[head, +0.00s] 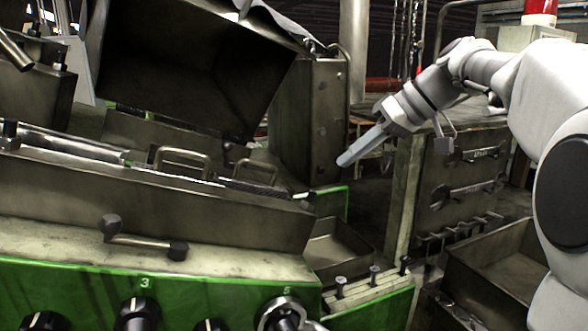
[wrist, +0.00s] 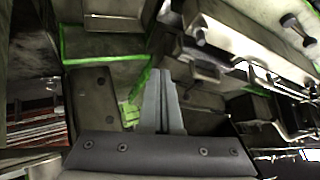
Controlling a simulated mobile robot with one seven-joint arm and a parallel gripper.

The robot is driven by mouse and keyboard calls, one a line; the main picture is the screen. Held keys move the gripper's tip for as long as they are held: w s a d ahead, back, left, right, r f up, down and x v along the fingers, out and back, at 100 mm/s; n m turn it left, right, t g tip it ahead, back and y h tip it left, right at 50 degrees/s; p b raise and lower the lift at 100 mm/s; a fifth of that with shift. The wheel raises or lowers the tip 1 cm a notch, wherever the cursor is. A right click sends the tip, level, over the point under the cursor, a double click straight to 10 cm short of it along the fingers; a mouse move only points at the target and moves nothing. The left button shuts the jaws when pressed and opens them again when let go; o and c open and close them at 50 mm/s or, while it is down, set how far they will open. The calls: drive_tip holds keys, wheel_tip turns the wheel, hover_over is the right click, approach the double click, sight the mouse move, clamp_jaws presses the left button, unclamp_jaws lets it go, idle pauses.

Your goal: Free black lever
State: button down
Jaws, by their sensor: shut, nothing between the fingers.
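A lever with a dark knob at each end of a short metal bar, likely the black lever (head: 145,242), lies tilted across the front of the machine at lower left in the head view. What looks like the same lever (wrist: 298,28) shows at the upper right of the wrist view. My gripper (head: 342,161) is up in the air to the right of the machine, well apart from the lever. Its long grey fingers (wrist: 160,75) are closed together and empty in the wrist view. How the lever is held to the machine cannot be made out.
Black knobs (head: 137,312) sit on the green front panel below the lever. A metal handle (head: 183,155) stands on the machine top. A large open hood (head: 195,70) rises behind it. Upright bolts (head: 375,272) and a metal bin (head: 500,265) are at lower right.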

drive_tip(key=s+d+f+m+h, duration=0.1)
drive_tip(key=s+f+m+h, duration=0.1)
drive_tip(key=s+f, duration=0.3)
drive_tip(key=s+d+f+m+t+h, duration=0.1)
drive_tip(key=s+f, duration=0.5)
drive_tip(key=s, duration=0.6)
drive_tip(key=s+d+f+m+t+h+p, duration=0.1)
drive_tip(key=s+f+m+h, duration=0.3)
drive_tip(key=s, duration=0.4)
drive_tip(key=shift+s+d+f+h, duration=0.35)
drive_tip(key=shift+f+h, duration=0.25)
drive_tip(key=shift+f, duration=0.35)
